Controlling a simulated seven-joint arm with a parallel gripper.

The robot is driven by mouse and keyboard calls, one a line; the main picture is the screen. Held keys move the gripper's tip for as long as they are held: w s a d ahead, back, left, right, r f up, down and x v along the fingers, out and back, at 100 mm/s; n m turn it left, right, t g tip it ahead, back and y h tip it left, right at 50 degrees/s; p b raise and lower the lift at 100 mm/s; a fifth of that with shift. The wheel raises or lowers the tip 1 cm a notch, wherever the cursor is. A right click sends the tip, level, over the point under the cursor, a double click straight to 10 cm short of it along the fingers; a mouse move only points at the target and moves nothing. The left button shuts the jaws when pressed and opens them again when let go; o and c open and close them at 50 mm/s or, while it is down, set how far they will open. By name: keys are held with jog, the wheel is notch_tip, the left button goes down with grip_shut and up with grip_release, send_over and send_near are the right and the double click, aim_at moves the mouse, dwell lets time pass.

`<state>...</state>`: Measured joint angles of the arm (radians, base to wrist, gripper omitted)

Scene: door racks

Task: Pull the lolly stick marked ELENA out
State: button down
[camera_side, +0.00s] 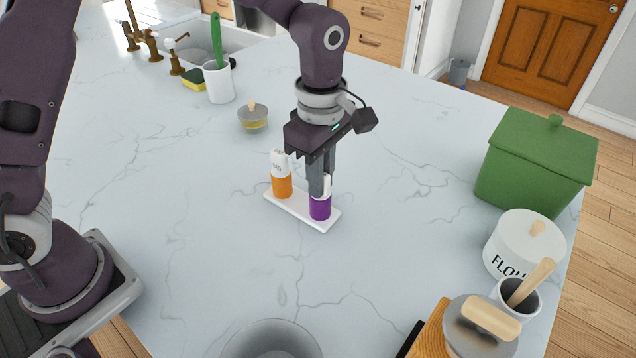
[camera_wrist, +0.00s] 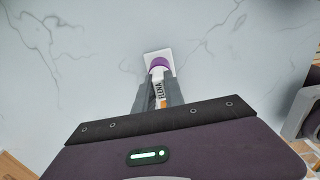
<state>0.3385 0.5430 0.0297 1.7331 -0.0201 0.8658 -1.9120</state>
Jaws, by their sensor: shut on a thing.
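My gripper (camera_side: 320,188) points down and is shut on the white upper part of the purple piece (camera_side: 320,208). This piece stands upright at the near right end of a small white tray (camera_side: 300,210). In the wrist view the lettering ELENA (camera_wrist: 158,90) shows between the fingers, above the purple part (camera_wrist: 159,63). The fingers hide much of the white part. An orange piece (camera_side: 282,187) with a white top stands at the tray's other end; its lettering is too small to read.
A small lidded pot (camera_side: 253,120) stands behind the tray. A white cup (camera_side: 218,82) holds a green-handled brush. A green box (camera_side: 535,165) and a flour jar (camera_side: 520,250) stand at the right, a grey bowl (camera_side: 272,342) at the front. The marble around the tray is clear.

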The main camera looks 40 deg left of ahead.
jog(key=shift+r, duration=2.5)
